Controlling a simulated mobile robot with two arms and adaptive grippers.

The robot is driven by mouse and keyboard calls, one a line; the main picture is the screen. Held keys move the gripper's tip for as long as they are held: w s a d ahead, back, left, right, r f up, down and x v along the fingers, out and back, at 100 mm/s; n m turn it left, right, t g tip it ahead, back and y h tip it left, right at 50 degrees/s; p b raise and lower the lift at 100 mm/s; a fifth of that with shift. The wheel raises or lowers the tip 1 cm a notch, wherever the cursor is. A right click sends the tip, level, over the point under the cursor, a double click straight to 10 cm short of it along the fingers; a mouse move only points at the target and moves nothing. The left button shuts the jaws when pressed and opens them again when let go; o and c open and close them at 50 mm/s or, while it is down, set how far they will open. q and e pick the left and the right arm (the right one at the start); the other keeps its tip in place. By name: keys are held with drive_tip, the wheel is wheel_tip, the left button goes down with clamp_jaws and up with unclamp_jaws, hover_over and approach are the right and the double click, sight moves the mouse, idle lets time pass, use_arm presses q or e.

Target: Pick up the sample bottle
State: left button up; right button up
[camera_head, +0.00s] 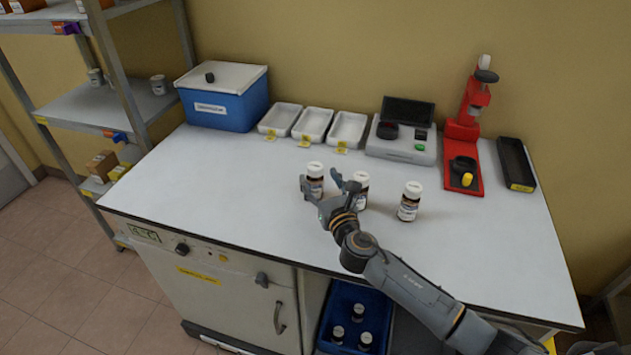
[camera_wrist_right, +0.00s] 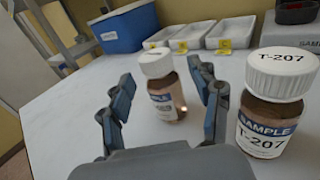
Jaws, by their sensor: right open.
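Three brown sample bottles with white caps and labels stand upright on the white bench top. The left bottle (camera_head: 316,172) shows between the fingers of my right gripper (camera_head: 319,182), which is open. In the right wrist view this bottle (camera_wrist_right: 160,65) stands at the fingertips, with a gap on each side. The middle bottle (camera_head: 362,182) is just right of the gripper; in the wrist view a bottle labelled T-207 (camera_wrist_right: 270,112) stands close beside the right finger. The right bottle (camera_head: 409,203) stands apart. My left gripper is not in view.
Along the back are a blue box (camera_head: 225,105), several white trays (camera_head: 312,124), a grey instrument (camera_head: 400,145), a red stand (camera_head: 463,150) and a black tray (camera_head: 515,163). A blue crate (camera_head: 345,295) with bottles sits below the bench. The bench's left front is clear.

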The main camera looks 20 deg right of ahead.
sight(318, 177)
drive_tip(key=w, duration=0.3)
drive_tip(key=shift+w+a, duration=0.15)
drive_tip(key=shift+w, duration=0.15)
drive_tip(key=shift+s, duration=0.1)
clamp_jaws()
drive_tip(key=shift+r, duration=0.1)
